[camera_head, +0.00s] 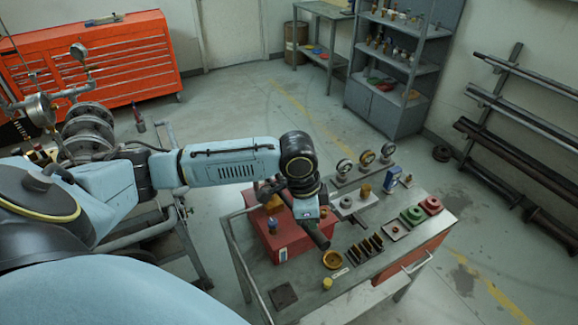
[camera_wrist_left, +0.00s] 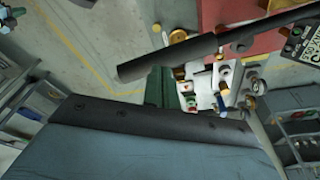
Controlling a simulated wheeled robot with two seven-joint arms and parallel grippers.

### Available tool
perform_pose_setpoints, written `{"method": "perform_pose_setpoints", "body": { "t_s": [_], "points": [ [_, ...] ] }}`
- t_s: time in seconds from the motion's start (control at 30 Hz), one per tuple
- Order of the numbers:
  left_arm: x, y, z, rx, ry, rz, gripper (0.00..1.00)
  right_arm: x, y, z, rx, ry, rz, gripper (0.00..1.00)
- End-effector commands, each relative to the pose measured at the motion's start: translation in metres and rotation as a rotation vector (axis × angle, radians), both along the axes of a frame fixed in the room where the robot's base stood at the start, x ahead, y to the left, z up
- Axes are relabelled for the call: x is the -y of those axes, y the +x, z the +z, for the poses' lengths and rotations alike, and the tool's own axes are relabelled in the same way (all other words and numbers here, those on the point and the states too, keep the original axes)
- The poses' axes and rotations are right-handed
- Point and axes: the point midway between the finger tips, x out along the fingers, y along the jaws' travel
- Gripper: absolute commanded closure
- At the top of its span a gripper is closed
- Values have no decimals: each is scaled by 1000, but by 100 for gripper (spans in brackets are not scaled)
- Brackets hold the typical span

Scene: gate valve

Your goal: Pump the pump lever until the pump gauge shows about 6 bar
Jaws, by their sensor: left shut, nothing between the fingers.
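The pump looks like a red box (camera_head: 283,238) on the grey work cart, with a blue knob and brass-coloured parts on top. A dark bar that looks like the pump lever (camera_head: 320,238) slants down to the right beside it. The lever (camera_wrist_left: 185,56) crosses the upper part of the left wrist view. My left gripper (camera_head: 306,208) is shut and empty, close above the lever; I cannot tell whether they touch. My gripper hides part of the lever and pump. I cannot make out the pump gauge's reading. My right gripper is out of view.
Pipework with a dial (camera_head: 40,109) stands at left. The floor behind the cart is clear.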

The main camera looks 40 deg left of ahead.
Motion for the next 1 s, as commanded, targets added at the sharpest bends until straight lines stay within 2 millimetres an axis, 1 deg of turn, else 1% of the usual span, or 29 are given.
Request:
{"method": "perform_pose_setpoints", "body": {
  "t_s": [0.5,0.57,0.73,1.0],
  "points": [
    [0,0,0,0,0,0,100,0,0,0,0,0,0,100],
    [0,0,-2,0,0,0,100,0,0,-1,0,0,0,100],
    [0,0,-13,-2,0,1,100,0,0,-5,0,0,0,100],
    [0,0,-11,0,0,0,100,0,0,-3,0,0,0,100]
  ]
}}
